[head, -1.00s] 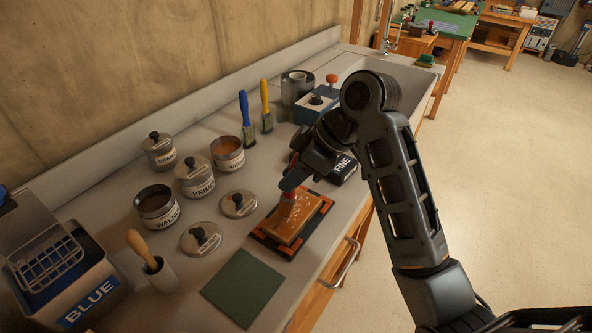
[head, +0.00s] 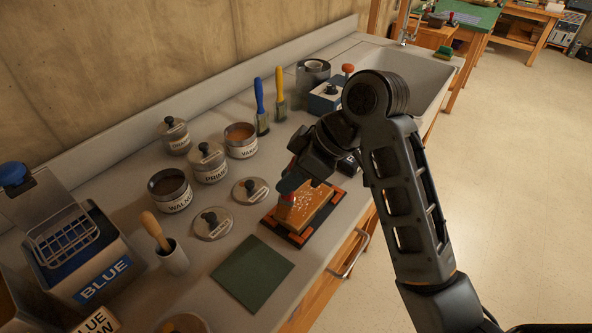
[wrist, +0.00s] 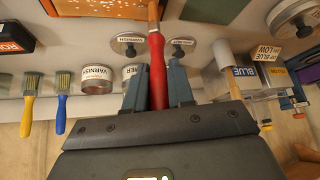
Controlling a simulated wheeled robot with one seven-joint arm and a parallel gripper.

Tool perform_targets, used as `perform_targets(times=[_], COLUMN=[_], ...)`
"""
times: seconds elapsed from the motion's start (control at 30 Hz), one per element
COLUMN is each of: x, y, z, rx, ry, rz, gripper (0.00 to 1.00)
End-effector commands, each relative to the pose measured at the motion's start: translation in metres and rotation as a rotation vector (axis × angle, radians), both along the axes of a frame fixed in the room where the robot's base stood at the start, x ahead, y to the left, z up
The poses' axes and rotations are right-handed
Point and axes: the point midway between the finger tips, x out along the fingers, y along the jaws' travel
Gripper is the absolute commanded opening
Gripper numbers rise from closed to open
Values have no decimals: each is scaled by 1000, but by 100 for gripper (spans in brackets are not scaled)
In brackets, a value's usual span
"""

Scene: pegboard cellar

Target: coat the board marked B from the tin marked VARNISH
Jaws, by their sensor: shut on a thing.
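The board (head: 313,208) is orange-brown with pale specks and lies in a black holder with orange corner blocks. Its letter is not readable. My gripper (head: 289,186) is over the board's left part, shut on a red-handled brush (wrist: 157,72). In the wrist view, the handle stands between my blue fingers (wrist: 157,92) and points to the board (wrist: 98,8).
The open WALNUT tin (head: 170,192), lidded PRIMER tin (head: 208,166) and another lidded tin (head: 174,138) stand nearby. Two loose lids (head: 212,225) (head: 250,191) lie left of the board. A green mat (head: 252,274) lies in front. Blue (head: 261,110) and yellow (head: 280,102) brushes stand behind.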

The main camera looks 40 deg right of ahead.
Motion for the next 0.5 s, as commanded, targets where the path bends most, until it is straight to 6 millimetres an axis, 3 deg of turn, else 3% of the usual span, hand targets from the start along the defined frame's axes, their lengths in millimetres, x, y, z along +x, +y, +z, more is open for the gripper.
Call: perform_targets(times=[0.5], x=[6], y=[-17], z=[-1], rx=[-1], ry=[-1], rz=[-2], gripper=[0])
